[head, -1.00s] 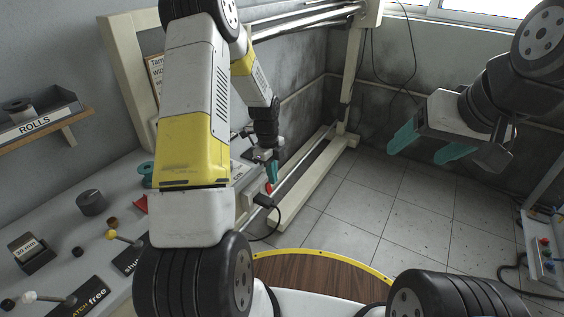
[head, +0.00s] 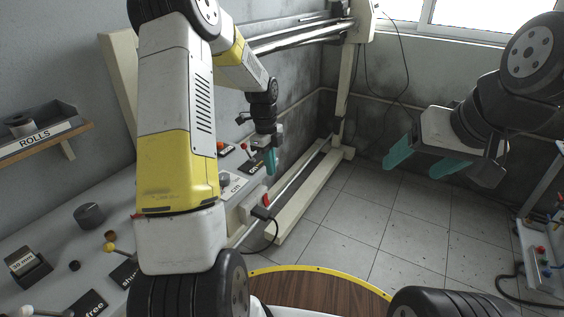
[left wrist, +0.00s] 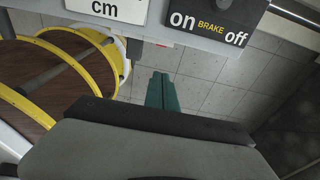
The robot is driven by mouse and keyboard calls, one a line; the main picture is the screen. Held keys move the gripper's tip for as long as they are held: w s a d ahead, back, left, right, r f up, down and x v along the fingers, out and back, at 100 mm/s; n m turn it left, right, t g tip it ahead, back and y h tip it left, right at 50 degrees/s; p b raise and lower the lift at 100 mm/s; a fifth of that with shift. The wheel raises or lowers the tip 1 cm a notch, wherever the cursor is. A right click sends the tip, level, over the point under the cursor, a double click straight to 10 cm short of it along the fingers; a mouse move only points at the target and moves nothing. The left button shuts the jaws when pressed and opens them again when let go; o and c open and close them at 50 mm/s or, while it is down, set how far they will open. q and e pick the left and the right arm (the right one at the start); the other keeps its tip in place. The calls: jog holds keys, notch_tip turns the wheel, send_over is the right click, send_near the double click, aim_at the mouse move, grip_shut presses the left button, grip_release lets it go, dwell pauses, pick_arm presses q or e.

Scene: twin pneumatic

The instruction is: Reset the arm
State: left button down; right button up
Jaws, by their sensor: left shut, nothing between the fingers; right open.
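My left gripper (head: 270,162) has teal fingers and hangs near the right end of the grey bench, close to a red switch (head: 267,200) on the bench's edge. In the left wrist view its fingers (left wrist: 162,90) are closed together with nothing between them, over the tiled floor and just off the bench edge. My left arm is bent, its white and yellow links covering part of the bench. My right gripper (head: 425,160) is open and empty, held high over the floor at the right.
A bench label reading on, brake, off (left wrist: 210,20) lies close to my left fingers. A cream frame with metal rails (head: 300,36) stands behind. A shelf marked ROLLS (head: 40,138) is at the left. The tiled floor (head: 380,220) is clear in the middle.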

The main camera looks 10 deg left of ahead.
pick_arm(q)
jog(key=s+d+r+n+t, duration=0.1)
jog(key=s+r+n+t, duration=0.1)
jog(key=s+r+n, duration=0.55)
jog(key=s+d+r+n+t, duration=0.1)
jog(key=s+r+n, duration=0.25)
jog(key=r, duration=0.75)
jog(key=s+r+n+t, duration=0.1)
jog(key=s+r+n, duration=0.1)
jog(key=s+n, duration=0.3)
jog(key=s+d+r+n+t+h, duration=0.1)
jog(key=s+n, duration=0.4)
jog(key=s, duration=0.5)
jog(key=shift+d+r+t, duration=0.3)
jog(key=shift+r+t, duration=0.5)
jog(key=shift+r, duration=0.2)
